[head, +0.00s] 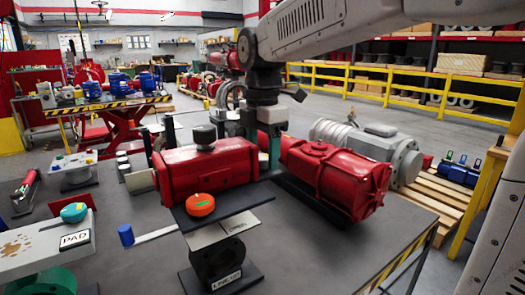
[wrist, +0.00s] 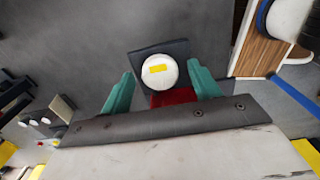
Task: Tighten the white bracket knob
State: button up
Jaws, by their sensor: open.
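The white knob (wrist: 158,70) shows in the wrist view as a round white cap with a yellow mark. It sits over a dark square plate (wrist: 181,50), with a red part (wrist: 172,98) just below it in the picture. My gripper (wrist: 160,84) is open, with one teal finger on each side of the knob. A gap shows between each finger and the knob; I cannot tell the height difference. In the head view my gripper (head: 270,150) points down behind the red actuator (head: 205,170), which hides the knob there.
An orange knob (head: 200,204) sits on a plated stand in front. A teal knob (head: 74,212) is on the PAD block at left. A red cylinder (head: 335,175) lies close to the right of my gripper.

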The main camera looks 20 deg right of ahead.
jog(key=shift+c, duration=0.3)
jog(key=c, duration=0.9)
jog(key=shift+m, duration=2.8)
jog(key=o, duration=1)
jog(key=shift+c, duration=0.2)
